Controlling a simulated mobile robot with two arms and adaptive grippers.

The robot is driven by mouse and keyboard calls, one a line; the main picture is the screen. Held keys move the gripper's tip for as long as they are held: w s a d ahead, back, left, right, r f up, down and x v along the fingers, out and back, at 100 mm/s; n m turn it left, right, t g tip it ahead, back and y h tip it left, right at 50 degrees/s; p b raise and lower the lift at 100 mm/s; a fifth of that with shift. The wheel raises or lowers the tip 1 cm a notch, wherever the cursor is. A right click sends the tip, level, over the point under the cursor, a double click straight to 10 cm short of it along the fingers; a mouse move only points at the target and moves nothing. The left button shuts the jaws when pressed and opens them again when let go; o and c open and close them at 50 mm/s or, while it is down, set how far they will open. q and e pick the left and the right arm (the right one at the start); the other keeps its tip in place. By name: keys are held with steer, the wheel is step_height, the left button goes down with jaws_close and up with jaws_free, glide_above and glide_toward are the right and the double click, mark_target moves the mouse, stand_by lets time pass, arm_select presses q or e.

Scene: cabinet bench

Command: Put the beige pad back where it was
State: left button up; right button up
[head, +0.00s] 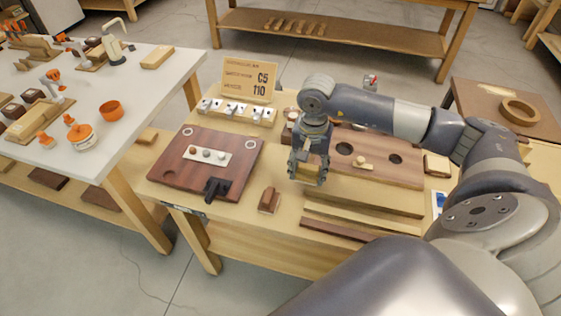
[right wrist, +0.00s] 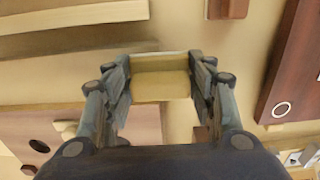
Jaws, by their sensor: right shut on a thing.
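My right gripper (head: 305,178) is shut on the beige pad (head: 308,171), holding it over the middle of the bench. In the right wrist view the pad (right wrist: 160,80) sits between the two fingers of the gripper (right wrist: 160,85), with a paler strip along its upper edge. The fingers partly cover the pad in the head view, and its exact height above the bench cannot be told. My left gripper is not in view.
A dark board (head: 190,180) with a black handle lies left of the gripper. A small brown block (head: 269,200) stands between them. A board with round holes (head: 400,171) lies right, with long strips (head: 360,212) in front. A sign (head: 248,80) stands behind.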

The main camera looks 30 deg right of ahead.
glide_above(281, 172)
steer(key=shift+s+f+b, duration=0.35)
steer(key=shift+f, duration=0.15)
steer(key=shift+w, duration=0.35)
steer(key=shift+w+f, duration=0.1)
step_height(281, 172, down, 3)
steer(key=shift+a+f+b, duration=0.1)
steer(key=shift+b, duration=0.85)
steer(key=shift+f, duration=0.15)
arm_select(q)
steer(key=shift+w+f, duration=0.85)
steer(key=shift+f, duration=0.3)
